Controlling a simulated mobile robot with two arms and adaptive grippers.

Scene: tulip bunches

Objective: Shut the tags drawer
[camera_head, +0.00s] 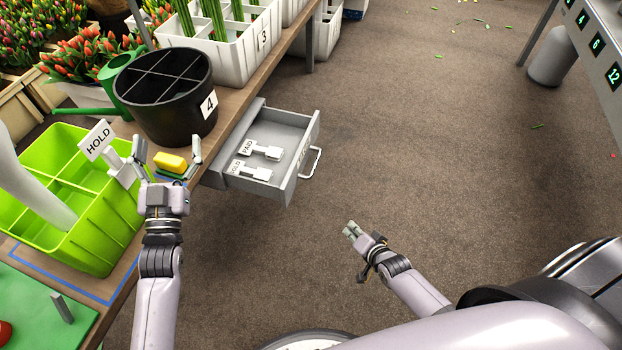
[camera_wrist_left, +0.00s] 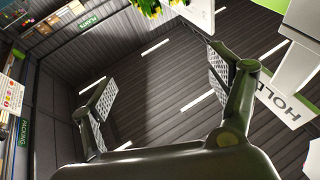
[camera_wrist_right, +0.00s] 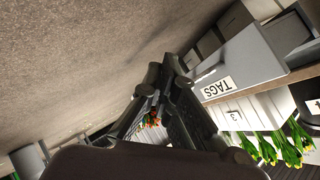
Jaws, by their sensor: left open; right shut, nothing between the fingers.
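The tags drawer (camera_head: 291,180) is grey and stands pulled out from under the wooden bench in the head view. Its bar handle (camera_head: 312,163) faces right. Inside lie white tags, one marked PAID (camera_head: 262,150) and one marked SOLD (camera_head: 250,171). The right wrist view shows the drawer front with its TAGS label (camera_wrist_right: 217,88). My right gripper (camera_head: 351,231) is shut and empty, below and to the right of the handle in the head view, apart from it. My left gripper (camera_head: 166,151) is open and empty, left of the drawer near the bench edge.
A black bucket (camera_head: 150,112) marked 4 stands on the bench behind the drawer. A green crate (camera_head: 105,235) with a HOLD sign and a yellow sponge (camera_head: 170,162) are near my left gripper. The brown floor (camera_head: 420,140) right of the drawer is clear.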

